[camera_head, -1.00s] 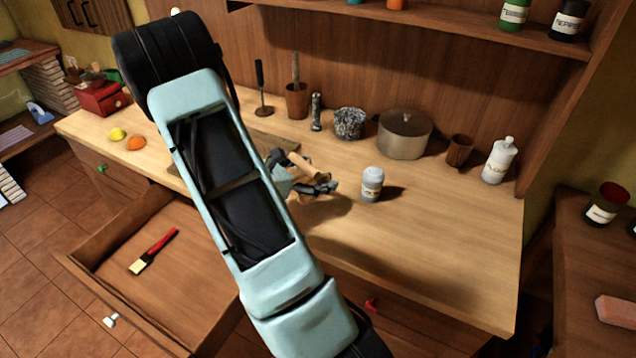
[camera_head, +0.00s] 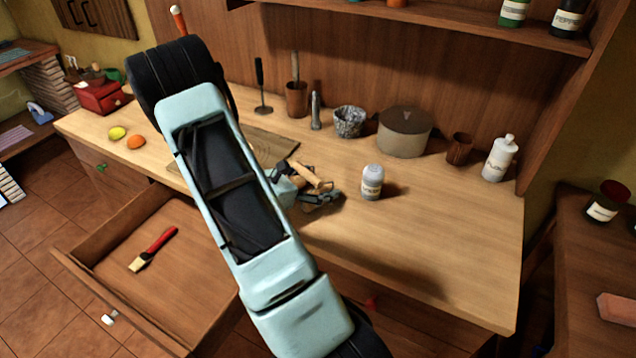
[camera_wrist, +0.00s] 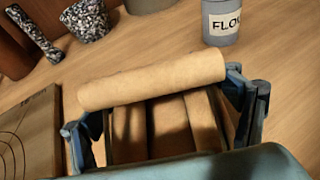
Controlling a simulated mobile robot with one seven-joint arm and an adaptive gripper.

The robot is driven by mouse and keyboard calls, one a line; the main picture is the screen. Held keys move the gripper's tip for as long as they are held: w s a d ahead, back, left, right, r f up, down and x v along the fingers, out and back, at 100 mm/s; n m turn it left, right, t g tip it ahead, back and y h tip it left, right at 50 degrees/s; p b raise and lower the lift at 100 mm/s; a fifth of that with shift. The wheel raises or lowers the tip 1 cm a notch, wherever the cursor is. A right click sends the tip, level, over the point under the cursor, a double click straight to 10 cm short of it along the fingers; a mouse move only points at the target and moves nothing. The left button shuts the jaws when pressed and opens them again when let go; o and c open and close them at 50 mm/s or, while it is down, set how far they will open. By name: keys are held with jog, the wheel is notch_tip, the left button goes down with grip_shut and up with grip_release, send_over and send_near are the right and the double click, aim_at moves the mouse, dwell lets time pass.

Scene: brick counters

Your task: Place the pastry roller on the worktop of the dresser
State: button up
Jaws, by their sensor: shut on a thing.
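The pastry roller (camera_wrist: 152,80) is a pale wooden cylinder. In the wrist view it lies crosswise at my gripper (camera_wrist: 168,115), whose blue-grey fingers stand at either side of it. In the head view the roller (camera_head: 308,175) shows only in part beside my gripper (camera_head: 308,188), over the worktop. The gripper is shut on the roller. The dresser's worktop (camera_head: 430,225) is light wood and shows below and around the roller. My arm hides part of the worktop's left middle, and I cannot tell whether the roller touches the surface.
A labelled flour jar (camera_head: 372,182) stands just right of my gripper. A wooden board (camera_head: 262,143) lies to the left. A pot (camera_head: 404,132), a speckled bowl (camera_head: 349,121) and a bottle (camera_head: 499,158) stand along the back. The open drawer (camera_head: 105,225) holds a brush. The front right worktop is clear.

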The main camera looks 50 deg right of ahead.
aim_at(300, 184)
jog(key=shift+s+a+f, duration=0.15)
jog(key=shift+f, duration=0.35)
jog(key=o, duration=1.6)
jog(key=shift+f, duration=0.15)
jog(key=shift+r, duration=0.2)
jog(key=shift+r+p, duration=0.65)
jog(key=v, duration=1.1)
jog(key=shift+w+a+r+b, duration=0.2)
jog(key=shift+w+a+b, duration=0.1)
jog(key=shift+b, duration=0.1)
